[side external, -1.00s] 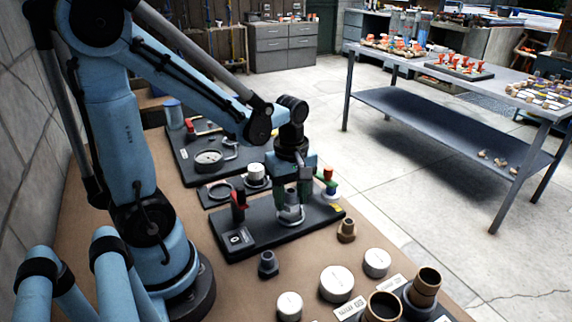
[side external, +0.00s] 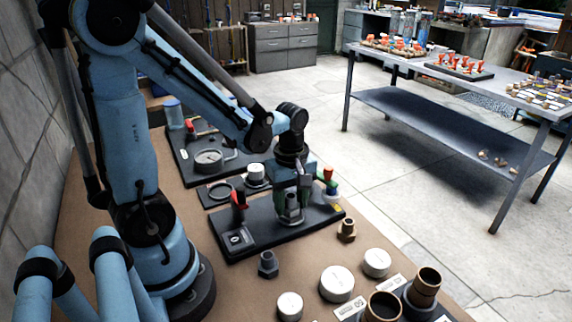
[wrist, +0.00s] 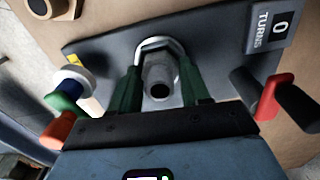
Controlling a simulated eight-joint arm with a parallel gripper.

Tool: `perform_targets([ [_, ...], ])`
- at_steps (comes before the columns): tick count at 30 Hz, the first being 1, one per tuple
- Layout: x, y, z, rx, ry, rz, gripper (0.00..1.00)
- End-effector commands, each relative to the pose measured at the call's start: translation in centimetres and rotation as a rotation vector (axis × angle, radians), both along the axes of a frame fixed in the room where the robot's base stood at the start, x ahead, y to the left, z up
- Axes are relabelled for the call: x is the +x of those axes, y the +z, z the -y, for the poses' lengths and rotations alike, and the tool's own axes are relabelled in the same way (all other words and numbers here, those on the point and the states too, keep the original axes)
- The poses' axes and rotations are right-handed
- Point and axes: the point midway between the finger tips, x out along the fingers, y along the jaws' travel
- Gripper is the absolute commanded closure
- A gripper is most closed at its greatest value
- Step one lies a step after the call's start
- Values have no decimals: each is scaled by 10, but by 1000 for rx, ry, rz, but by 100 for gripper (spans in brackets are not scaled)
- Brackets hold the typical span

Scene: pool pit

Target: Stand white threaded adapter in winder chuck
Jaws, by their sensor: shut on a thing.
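The white threaded adapter (wrist: 158,76) shows in the wrist view as a pale grey-white tube with a dark bore facing the camera. My gripper (wrist: 160,90) is shut on it, with one green finger on each side. In the side external view my gripper (side external: 291,207) points straight down over the winder's dark base (side external: 262,232). The winder chuck (wrist: 176,46) shows as a pale rim around the adapter's far end in the wrist view. The adapter looks upright and in line with the chuck. The fingers hide the contact, so I cannot tell how deep it sits.
A red lever (side external: 238,199) and a turns counter (side external: 236,238) stand left of the gripper. A red, green, blue and white stack (side external: 329,182) stands close on its right. A brass fitting (side external: 347,230), a dark fitting (side external: 268,264) and white caps (side external: 336,284) lie in front.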

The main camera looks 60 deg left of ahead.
Motion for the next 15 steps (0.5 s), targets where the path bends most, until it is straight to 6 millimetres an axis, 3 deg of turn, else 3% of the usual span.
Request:
perform_targets([
  [4,0,0,0,0,0,0,84],
  [5,0,0,0,0,0,0,52],
  [10,0,0,0,0,0,0,26],
  [15,0,0,0,0,0,0,24],
])
